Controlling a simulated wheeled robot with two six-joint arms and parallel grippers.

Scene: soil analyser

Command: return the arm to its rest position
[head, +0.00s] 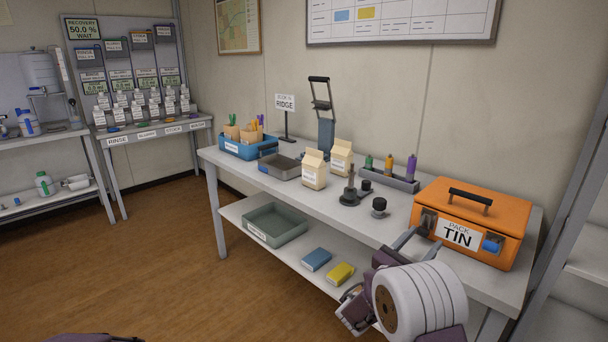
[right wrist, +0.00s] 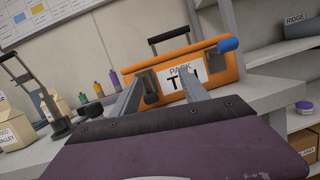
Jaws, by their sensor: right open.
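My right arm comes in at the lower right of the head view. My right gripper (head: 412,245) is at the front edge of the bench, by the left front of the orange tin (head: 495,212). The tin is labelled "PACK TIN", with a black top handle and a blue piece at its front right. In the right wrist view, the gripper (right wrist: 160,82) has its two grey fingers spread, with nothing held between them. The orange tin (right wrist: 222,66) stands just beyond the fingertips; I cannot tell whether they touch it. My left gripper is not in view.
The bench (head: 378,228) holds two paper bags, a black tamper-like tool (head: 350,188), a bottle rack (head: 388,178), and a blue bin (head: 250,146). Its lower shelf holds a green tray (head: 275,226) and blue and yellow packs. Shelving stands at right. The floor (head: 150,255) at left is clear.

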